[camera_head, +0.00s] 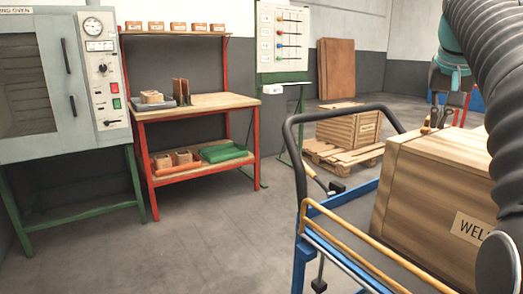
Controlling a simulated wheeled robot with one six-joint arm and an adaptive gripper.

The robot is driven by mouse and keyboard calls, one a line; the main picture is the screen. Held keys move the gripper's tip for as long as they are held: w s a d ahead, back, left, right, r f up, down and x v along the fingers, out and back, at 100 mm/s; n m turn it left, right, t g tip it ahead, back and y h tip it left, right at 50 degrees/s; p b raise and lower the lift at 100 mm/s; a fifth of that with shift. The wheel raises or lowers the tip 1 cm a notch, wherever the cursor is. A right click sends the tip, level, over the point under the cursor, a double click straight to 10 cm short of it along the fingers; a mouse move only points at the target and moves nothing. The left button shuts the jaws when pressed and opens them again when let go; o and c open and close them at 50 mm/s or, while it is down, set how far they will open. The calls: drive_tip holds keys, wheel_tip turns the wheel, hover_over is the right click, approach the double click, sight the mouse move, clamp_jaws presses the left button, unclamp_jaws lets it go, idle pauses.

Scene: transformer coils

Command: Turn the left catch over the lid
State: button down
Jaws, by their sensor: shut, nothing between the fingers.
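A wooden crate (425,205) with a label starting "WELL" stands on a blue cart at the right. Its flat top, which looks like a lid, shows in part behind my arm. My gripper (437,120) is at the upper right, over or behind the far left part of the crate's top. Its fingers are shut with nothing between them. My dark ribbed arm hides the right part of the crate.
The blue cart (300,262) has a dark push handle (288,150) rising left of the crate. Behind it, another crate (347,128) sits on a pallet. A red-framed workbench (215,101) and an oven (30,90) stand at the left. The grey floor between is clear.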

drive_tip(key=shift+d+p, duration=0.3)
drive_tip(key=shift+d, duration=0.1)
drive_tip(key=shift+s, duration=0.15)
idle(0.4)
drive_tip(key=shift+s+r, duration=0.1)
drive_tip(key=shift+s, duration=0.2)
wheel_tip(320, 180, up, 3)
drive_tip(key=shift+r+p, duration=0.15)
drive_tip(key=shift+p, duration=0.8)
drive_tip(key=shift+r, duration=1.25)
drive_tip(key=shift+a, duration=0.1)
drive_tip(key=shift+w+a+f+b, duration=0.45)
drive_tip(key=shift+a+f, duration=0.1)
drive_tip(key=shift+f, duration=0.45)
drive_tip(key=shift+w+a+f+b, duration=0.3)
drive_tip(key=shift+a+f+b, duration=0.2)
drive_tip(key=shift+f, duration=0.5)
drive_tip(key=shift+w+a+f+b, duration=0.45)
drive_tip(key=shift+a+f, duration=0.1)
drive_tip(key=shift+f, duration=0.45)
